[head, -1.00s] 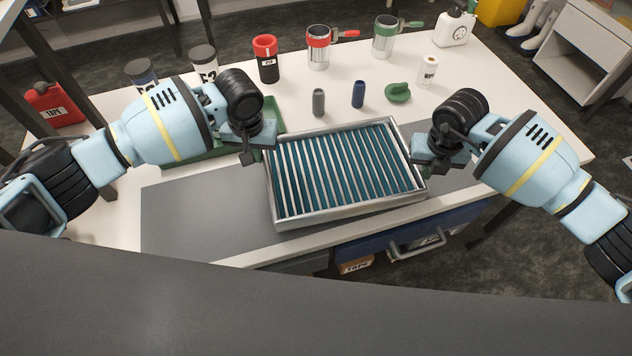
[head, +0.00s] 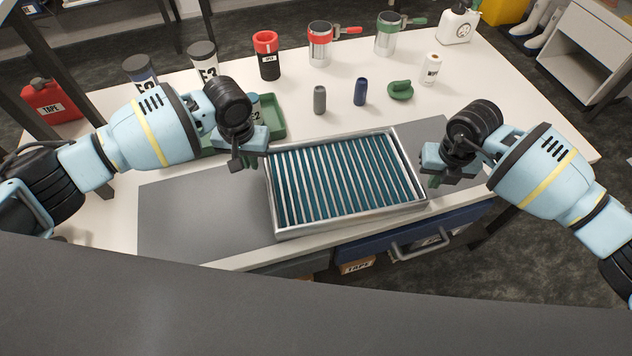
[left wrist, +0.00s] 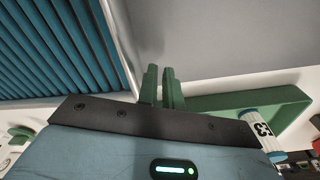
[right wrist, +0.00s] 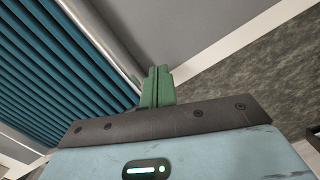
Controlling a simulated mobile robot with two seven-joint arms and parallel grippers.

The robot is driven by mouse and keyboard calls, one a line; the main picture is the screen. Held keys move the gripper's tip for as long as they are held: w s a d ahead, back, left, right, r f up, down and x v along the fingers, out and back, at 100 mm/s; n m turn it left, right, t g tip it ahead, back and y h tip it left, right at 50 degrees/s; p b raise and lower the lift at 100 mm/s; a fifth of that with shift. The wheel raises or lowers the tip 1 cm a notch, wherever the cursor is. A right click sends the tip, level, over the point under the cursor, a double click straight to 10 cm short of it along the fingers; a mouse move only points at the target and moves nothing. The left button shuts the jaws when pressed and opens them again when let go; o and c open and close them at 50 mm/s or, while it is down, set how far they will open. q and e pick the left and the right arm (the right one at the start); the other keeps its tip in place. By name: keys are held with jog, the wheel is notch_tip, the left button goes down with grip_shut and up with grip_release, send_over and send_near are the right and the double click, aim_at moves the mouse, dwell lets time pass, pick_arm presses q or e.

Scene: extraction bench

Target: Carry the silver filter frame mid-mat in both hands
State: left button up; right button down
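The silver filter frame (head: 345,224), with teal slats, lies on the grey mat, slightly turned, at the right of the mat's middle. It also shows at the left of the left wrist view (left wrist: 106,30) and of the right wrist view (right wrist: 99,40). My left gripper (head: 236,166) is off the frame's left end, and its green fingers (left wrist: 161,86) have a narrow gap with nothing between them. My right gripper (head: 434,181) is off the right end; its green fingers (right wrist: 157,86) look close together and empty, and any gap is hard to judge.
The grey mat (head: 200,215) is bare left of the frame. A green tray (head: 275,118) stands behind my left gripper. A grey cylinder (head: 320,98), a blue cylinder (head: 360,91) and a green object (head: 401,90) stand behind the frame. A blue drawer (head: 370,250) is below the front edge.

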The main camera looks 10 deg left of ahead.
pick_arm(q)
jog(key=shift+o, duration=1.2)
jog(key=shift+a, duration=0.1)
pick_arm(e)
jog(key=c, duration=1.7)
grip_release()
jog(key=shift+d, duration=0.1)
pick_arm(q)
jog(key=r, duration=0.8)
jog(key=s+r, duration=0.1)
jog(key=r, duration=0.3)
pick_arm(e)
jog(key=r, duration=0.8)
jog(key=s+r, duration=0.1)
jog(key=r, duration=0.3)
pick_arm(q)
jog(key=shift+f, duration=0.1)
pick_arm(e)
jog(key=shift+f, duration=0.1)
